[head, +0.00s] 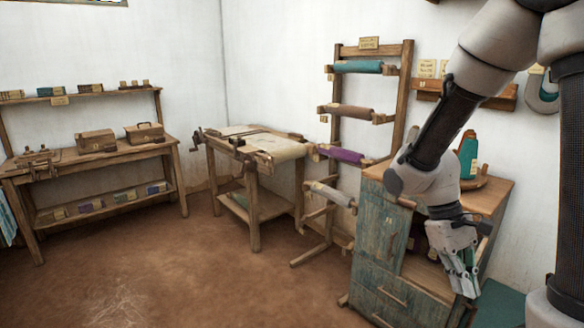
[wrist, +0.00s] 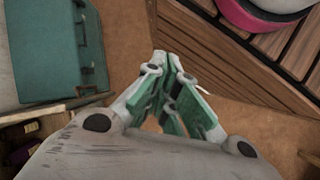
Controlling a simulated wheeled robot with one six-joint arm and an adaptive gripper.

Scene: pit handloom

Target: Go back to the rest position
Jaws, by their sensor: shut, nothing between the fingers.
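My gripper (head: 468,291) hangs at the right in the head view, in front of the wooden cabinet with worn teal doors (head: 379,232). Its fingers point down and hold nothing. In the wrist view my gripper (wrist: 172,124) shows its green-padded fingers drawn together over the brown floor. The fingers touch no object that I can see. My arm comes down from the upper right of the head view and hides part of the cabinet.
A teal cone (head: 467,156) stands on the cabinet top. A rack with cloth rolls (head: 409,78), a loom table (head: 254,188) and a workbench (head: 110,155) stand along the walls. The floor (head: 190,265) at front left is clear. In the wrist view, a slatted wooden surface (wrist: 215,50) lies close by.

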